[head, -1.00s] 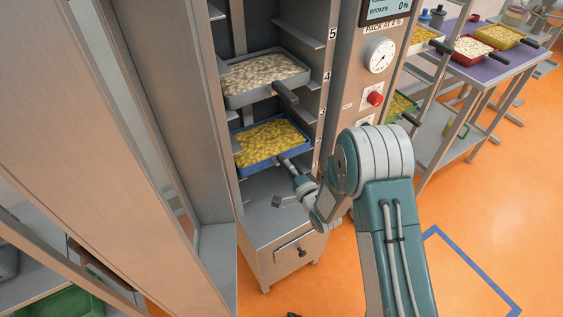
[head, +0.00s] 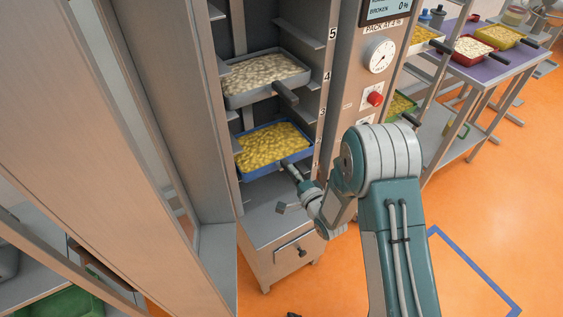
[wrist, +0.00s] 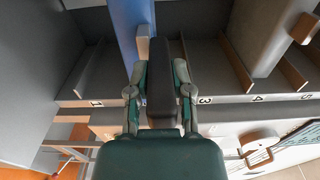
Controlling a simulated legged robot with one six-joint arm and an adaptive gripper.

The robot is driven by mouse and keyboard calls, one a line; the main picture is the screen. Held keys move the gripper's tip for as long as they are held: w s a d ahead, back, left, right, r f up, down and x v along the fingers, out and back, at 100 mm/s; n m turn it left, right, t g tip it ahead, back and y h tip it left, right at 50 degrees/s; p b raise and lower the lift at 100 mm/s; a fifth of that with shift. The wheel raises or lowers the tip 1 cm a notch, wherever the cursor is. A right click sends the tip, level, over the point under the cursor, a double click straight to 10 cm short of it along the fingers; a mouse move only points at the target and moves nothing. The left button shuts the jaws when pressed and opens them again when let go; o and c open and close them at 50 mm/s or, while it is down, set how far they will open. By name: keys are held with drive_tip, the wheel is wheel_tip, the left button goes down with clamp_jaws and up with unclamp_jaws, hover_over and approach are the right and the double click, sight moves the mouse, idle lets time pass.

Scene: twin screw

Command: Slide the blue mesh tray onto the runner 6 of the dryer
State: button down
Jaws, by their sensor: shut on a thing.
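The blue mesh tray (head: 292,160) is full of yellow pieces and sits inside the dryer (head: 257,222), low down near label 2, below a grey tray. Whether it rests on a runner cannot be told. My gripper (head: 296,174) is at the front of the blue tray, shut on its dark handle. In the wrist view my gripper (wrist: 160,80) has its fingers on both sides of the dark handle (wrist: 190,85), and part of the blue tray (wrist: 128,25) shows behind. Labels 1, 3, 4 and 5 are readable there.
The grey tray (head: 240,101) with pale pieces stands above the blue tray, its handle (head: 287,93) sticking out. Empty runners (head: 295,40) show near label 5. A tall grey panel (head: 90,130) stands at left. A control column with a red button (head: 375,98) is at right.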

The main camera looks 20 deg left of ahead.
drive_tip(key=v, duration=1.5)
drive_tip(key=shift+s+d, duration=0.15)
drive_tip(key=shift+s, duration=0.1)
drive_tip(key=shift+v, duration=1.3)
